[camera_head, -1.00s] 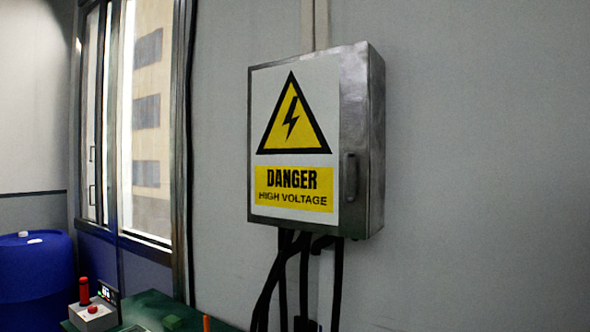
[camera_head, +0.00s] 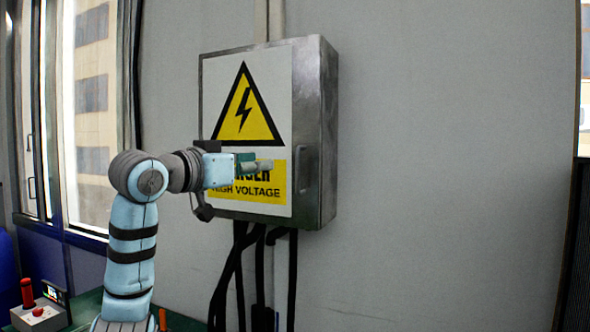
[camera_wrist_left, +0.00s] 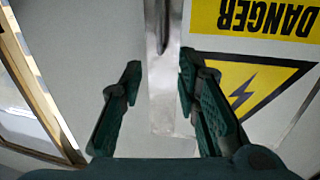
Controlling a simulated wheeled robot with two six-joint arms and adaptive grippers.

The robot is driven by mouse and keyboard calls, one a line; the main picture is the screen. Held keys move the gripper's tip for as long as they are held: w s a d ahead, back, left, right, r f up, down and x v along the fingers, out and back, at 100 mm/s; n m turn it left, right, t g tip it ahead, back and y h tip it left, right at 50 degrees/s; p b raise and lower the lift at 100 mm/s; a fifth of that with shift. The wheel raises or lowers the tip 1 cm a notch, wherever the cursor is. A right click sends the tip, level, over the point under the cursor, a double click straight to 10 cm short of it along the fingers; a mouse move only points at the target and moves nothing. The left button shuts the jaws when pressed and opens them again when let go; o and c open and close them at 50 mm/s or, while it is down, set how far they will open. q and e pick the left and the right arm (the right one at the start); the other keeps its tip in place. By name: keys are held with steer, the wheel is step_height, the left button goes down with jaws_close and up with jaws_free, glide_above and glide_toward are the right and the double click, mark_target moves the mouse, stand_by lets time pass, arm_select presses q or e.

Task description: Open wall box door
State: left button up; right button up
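The grey metal wall box (camera_head: 328,130) hangs on the wall, its door shut. The door carries a white and yellow danger sign (camera_head: 246,110), which shows upside down in the left wrist view (camera_wrist_left: 255,20). The door handle (camera_head: 305,170) is a small vertical bar at the door's right edge. My left gripper (camera_head: 262,165) is in front of the door, left of the handle, covering part of the sign's lettering. In the left wrist view its green fingers (camera_wrist_left: 160,75) are apart, with the bare metal door strip (camera_wrist_left: 162,100) seen between them. My right gripper is not in view.
Black cables (camera_head: 240,270) hang below the box. A window (camera_head: 88,110) is at the left. A small control box with a red button (camera_head: 38,314) stands at lower left. The wall (camera_head: 450,180) right of the box is clear.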

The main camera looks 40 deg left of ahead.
mark_target(297, 162)
arm_select(q)
steer(key=w+p, duration=0.1)
steer(key=w, duration=0.4)
steer(key=w+a+p, duration=0.1)
steer(key=w+p, duration=0.1)
steer(key=w, duration=0.2)
steer(key=w+p, duration=0.1)
steer(key=w, duration=0.4)
steer(key=shift+w+a+f+p, duration=0.1)
steer(key=shift+w+a+p, duration=0.15)
steer(key=shift+w+p, duration=0.1)
steer(key=shift+w+a+f, duration=0.1)
steer(key=shift+w+f, duration=0.05)
steer(key=shift+w, duration=0.05)
jaws_close()
